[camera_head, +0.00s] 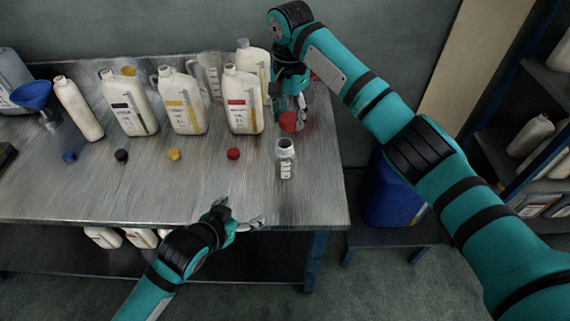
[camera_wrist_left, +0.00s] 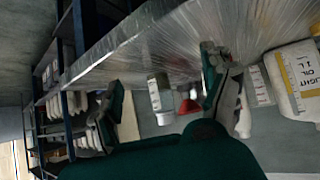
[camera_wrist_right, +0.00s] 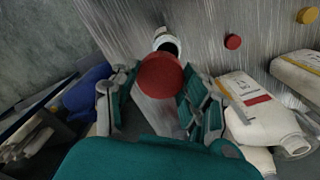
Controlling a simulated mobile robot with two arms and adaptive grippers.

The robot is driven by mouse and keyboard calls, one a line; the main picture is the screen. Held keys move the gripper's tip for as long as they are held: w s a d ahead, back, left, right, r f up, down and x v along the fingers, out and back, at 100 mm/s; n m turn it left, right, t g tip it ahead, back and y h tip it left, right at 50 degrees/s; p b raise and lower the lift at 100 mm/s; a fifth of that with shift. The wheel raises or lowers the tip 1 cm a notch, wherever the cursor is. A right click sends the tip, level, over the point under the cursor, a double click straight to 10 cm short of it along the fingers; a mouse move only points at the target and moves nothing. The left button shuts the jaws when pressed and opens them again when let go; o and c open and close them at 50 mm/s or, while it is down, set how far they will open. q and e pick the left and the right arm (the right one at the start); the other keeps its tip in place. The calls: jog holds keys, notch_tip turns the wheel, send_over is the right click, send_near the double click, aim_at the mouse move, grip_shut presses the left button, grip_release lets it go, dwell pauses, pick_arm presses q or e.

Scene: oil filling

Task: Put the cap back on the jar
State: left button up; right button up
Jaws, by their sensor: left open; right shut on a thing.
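The jar (camera_head: 285,158) is small, clear to white with a label, and stands upright and open near the table's right side. It also shows in the left wrist view (camera_wrist_left: 158,93) and, with its dark mouth, in the right wrist view (camera_wrist_right: 166,42). My right gripper (camera_head: 294,106) is shut on the red cap (camera_head: 289,121), just behind the jar in the head view. The cap (camera_wrist_right: 160,75) overlaps the jar's near side in the right wrist view and appears apart from its mouth. My left gripper (camera_head: 242,216) is open and empty at the table's front edge.
Several white jugs, including a red-labelled one (camera_head: 243,102), stand along the back of the table (camera_head: 200,190). Small caps lie before them, including a smaller red one (camera_head: 233,154). A blue funnel (camera_head: 32,95) is at the left. The front of the table is clear.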

aim_at(278, 159)
jog(key=shift+w+a+f, duration=0.25)
jog(key=shift+w+a, duration=0.1)
jog(key=shift+a, duration=0.2)
jog(key=shift+s, duration=0.15)
pick_arm(q)
jog(key=w+d+r+m+t+h, duration=0.2)
jog(key=w+d+r+h, duration=0.1)
jog(key=w+r, duration=0.3)
jog(key=shift+w+d+r+h, duration=0.3)
jog(key=shift+w+d, duration=0.3)
jog(key=shift+w, duration=0.05)
jog(key=shift+w, duration=0.1)
jog(key=x, duration=1.2)
grip_shut()
pick_arm(e)
jog(key=shift+f, duration=2.45)
